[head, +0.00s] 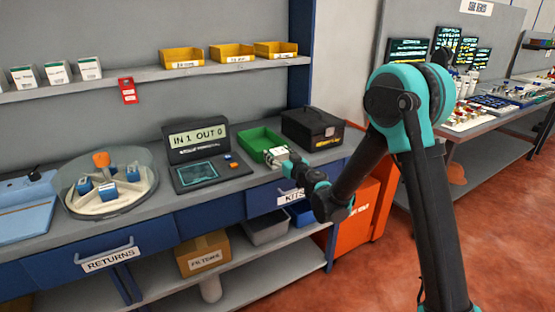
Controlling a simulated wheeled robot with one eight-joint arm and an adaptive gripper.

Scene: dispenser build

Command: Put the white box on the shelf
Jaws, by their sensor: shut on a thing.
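My gripper (272,156) is at the front right part of the green tray (255,139) on the counter. It is shut on a small pale thing, taken as the white box (279,150), which is mostly hidden by the fingers and small in view. I cannot tell whether it touches the tray. The shelf (140,77) runs along the grey back wall above the counter. Several white boxes with green marks, such as this one (57,72), stand upright at the shelf's left.
Yellow bins (232,53) stand on the shelf's right; its middle is bare. A red tag (128,91) hangs from its edge. Below are a domed carousel (109,185), a counter display (197,139) and a black case (312,129). A blue post (301,50) bounds the shelf's right.

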